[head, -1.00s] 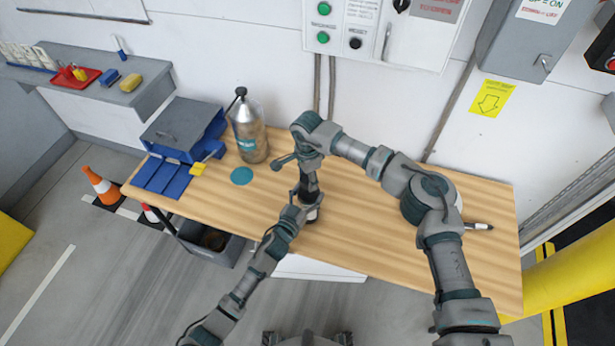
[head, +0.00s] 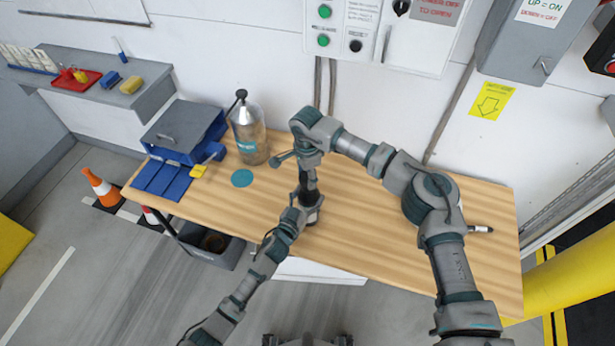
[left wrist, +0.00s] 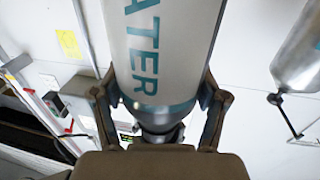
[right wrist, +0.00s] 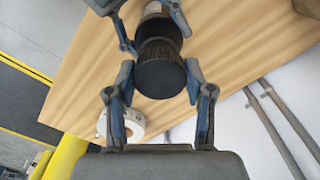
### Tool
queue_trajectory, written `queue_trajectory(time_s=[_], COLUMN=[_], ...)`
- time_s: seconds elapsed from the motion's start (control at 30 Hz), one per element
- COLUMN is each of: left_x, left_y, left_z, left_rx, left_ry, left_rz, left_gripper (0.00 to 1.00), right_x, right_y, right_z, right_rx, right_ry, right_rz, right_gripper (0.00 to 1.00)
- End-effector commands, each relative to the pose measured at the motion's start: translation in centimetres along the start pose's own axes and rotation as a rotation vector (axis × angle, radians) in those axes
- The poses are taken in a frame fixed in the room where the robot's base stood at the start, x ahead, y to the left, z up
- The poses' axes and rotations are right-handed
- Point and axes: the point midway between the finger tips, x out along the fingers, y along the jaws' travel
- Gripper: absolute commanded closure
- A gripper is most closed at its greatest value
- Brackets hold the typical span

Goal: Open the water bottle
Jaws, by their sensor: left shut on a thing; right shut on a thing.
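The water bottle (left wrist: 165,45) is white with teal lettering and a teal band. It fills the middle of the left wrist view. My left gripper (left wrist: 158,100) is shut around its upper body, just below the dark top. The black cap (right wrist: 160,75) sits between the fingers of my right gripper (right wrist: 160,92), which is shut on it. In the right wrist view the left fingers show around the bottle beyond the cap. In the head view both grippers (head: 305,190) meet over the table, and the arms hide most of the bottle.
A metal pump sprayer (head: 249,135), teal disc (head: 242,178) and blue bin (head: 188,130) stand left.

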Motion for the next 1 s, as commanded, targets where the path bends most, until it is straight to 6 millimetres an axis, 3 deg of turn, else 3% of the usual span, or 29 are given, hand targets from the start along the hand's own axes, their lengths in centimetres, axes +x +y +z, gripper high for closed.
queue_trajectory(time_s=[0.37, 0.7, 0.9, 0.93, 1.0], left_x=[0.0, 0.0, 0.0, 0.0, 0.0], left_y=[-0.1, -0.1, -0.1, -0.2, -0.1], left_z=[0.1, 0.1, 0.1, 0.1, 0.1], left_rx=[-0.002, -0.002, -0.002, -0.002, -0.002], left_ry=[-0.002, -0.002, -0.002, -0.002, -0.002], left_rz=[-0.002, -0.003, -0.003, -0.003, -0.003], left_gripper=[1.00, 1.00, 1.00, 0.24, 0.07], right_x=[-0.1, -3.8, -4.0, -3.9, -3.9], right_y=[0.1, 0.0, 0.0, 0.0, 0.0], right_z=[-0.1, -0.1, -0.1, -0.1, -0.1], right_rx=[0.001, 0.001, 0.001, 0.001, 0.001], right_ry=[0.001, 0.001, 0.000, 0.001, 0.000], right_rz=[0.003, 0.003, 0.004, 0.004, 0.004], right_gripper=[0.89, 0.89, 0.89, 0.89, 0.89])
